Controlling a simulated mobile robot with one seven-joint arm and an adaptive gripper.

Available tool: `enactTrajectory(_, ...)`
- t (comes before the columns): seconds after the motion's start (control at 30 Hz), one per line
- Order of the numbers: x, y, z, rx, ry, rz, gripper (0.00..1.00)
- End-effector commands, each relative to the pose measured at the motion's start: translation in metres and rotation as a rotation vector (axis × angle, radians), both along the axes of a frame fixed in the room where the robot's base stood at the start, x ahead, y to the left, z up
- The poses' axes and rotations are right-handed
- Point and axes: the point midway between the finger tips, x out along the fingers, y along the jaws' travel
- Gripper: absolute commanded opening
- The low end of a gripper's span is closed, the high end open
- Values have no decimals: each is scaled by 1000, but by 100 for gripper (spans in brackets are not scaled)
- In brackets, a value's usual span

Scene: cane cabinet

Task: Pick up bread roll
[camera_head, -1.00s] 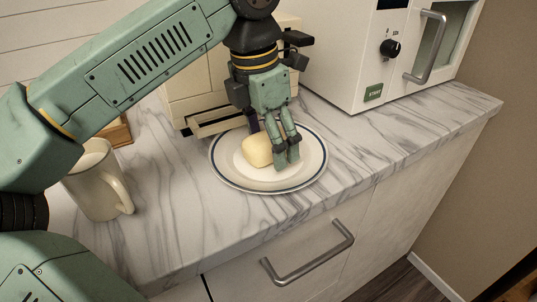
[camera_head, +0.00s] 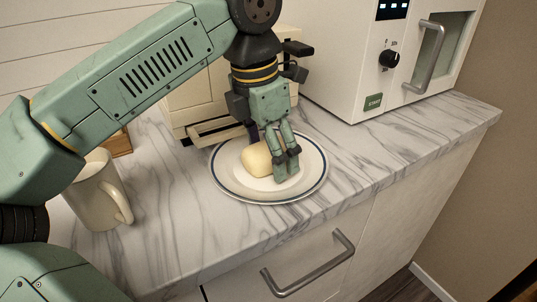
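A pale yellow bread roll (camera_head: 256,158) sits on a white plate with a blue rim band (camera_head: 232,185) on the marble counter. My gripper (camera_head: 272,160) points down over the plate. Its near finger stands at the right side of the roll, low by the plate. A dark part of the other finger shows behind the roll. The roll lies between the two fingers. The far fingertip is hidden, so contact on that side cannot be made out.
A cream mug (camera_head: 95,195) stands at the left. A cream appliance (camera_head: 195,100) stands behind the plate, and a white microwave (camera_head: 350,90) at the back right. A drawer handle (camera_head: 310,268) juts from the counter front. The marble right of the plate is clear.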

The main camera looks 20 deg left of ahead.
Motion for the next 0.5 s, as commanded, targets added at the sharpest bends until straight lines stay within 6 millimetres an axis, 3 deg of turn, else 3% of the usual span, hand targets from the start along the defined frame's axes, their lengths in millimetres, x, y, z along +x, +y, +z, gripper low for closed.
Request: enactTrajectory(0.5, 0, 0, 0, 0, 0, 0, 36)
